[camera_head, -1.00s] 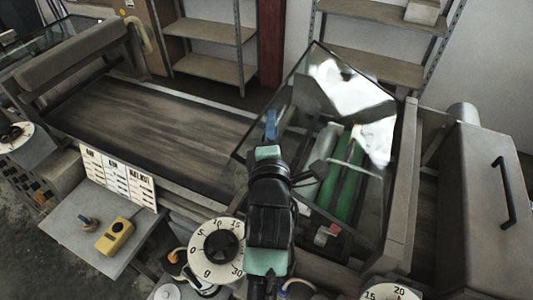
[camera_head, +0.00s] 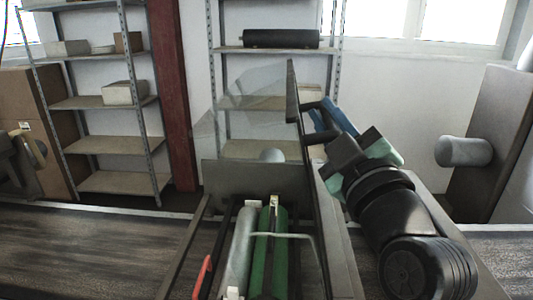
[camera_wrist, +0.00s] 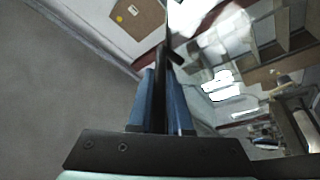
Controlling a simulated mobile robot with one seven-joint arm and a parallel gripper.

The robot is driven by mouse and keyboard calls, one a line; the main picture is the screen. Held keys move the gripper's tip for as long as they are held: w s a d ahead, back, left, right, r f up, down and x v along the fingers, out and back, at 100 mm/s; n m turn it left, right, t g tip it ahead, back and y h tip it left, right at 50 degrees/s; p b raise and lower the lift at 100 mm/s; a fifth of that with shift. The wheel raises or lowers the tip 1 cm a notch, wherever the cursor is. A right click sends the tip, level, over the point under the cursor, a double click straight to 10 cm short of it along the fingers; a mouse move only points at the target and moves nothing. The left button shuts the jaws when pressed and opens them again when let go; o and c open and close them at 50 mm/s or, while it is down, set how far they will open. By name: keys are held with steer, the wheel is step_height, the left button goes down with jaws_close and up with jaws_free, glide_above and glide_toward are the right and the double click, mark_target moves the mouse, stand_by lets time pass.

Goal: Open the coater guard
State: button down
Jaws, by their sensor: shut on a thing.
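The coater guard (camera_head: 240,115), a clear panel with a dark edge, stands raised and steep above the coater in the head view. Its see-through panel also shows at the right of the wrist view (camera_wrist: 215,60). My gripper (camera_head: 327,118) is to the right of the guard, at its dark edge and short dark handle. In the wrist view my gripper's blue fingers (camera_wrist: 163,95) are closed around a dark bar of the guard. Under the guard, the coater's green roller (camera_head: 268,250) and grey roller (camera_head: 238,250) lie uncovered. Part of the handle is hidden by the fingers.
The conveyor belt (camera_head: 90,250) runs left of the coater. A red handle (camera_head: 202,276) is at the coater's lower left. Shelves (camera_head: 110,145) stand by the back wall, and a grey cylinder (camera_head: 464,152) sticks out at right. Open air surrounds the raised guard.

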steer(key=d+f+m+t+h+b, duration=0.1)
steer(key=d+m+h+b, duration=0.2)
steer(key=d, duration=1)
steer(key=shift+s+d+f+m+t+b, duration=0.2)
steer(key=shift+s+f+m+t+b, duration=0.1)
steer(key=shift+m+b, duration=1.3)
steer(key=shift+d+f+m, duration=0.1)
steer(key=shift+d+m, duration=0.05)
steer(key=shift+m, duration=0.15)
steer(key=c, duration=1.2)
jaws_free()
steer(key=shift+c, duration=0.2)
steer(key=o, duration=0.4)
steer(key=shift+w+d, duration=0.1)
steer(key=shift+d, duration=0.2)
steer(key=shift+a, duration=0.25)
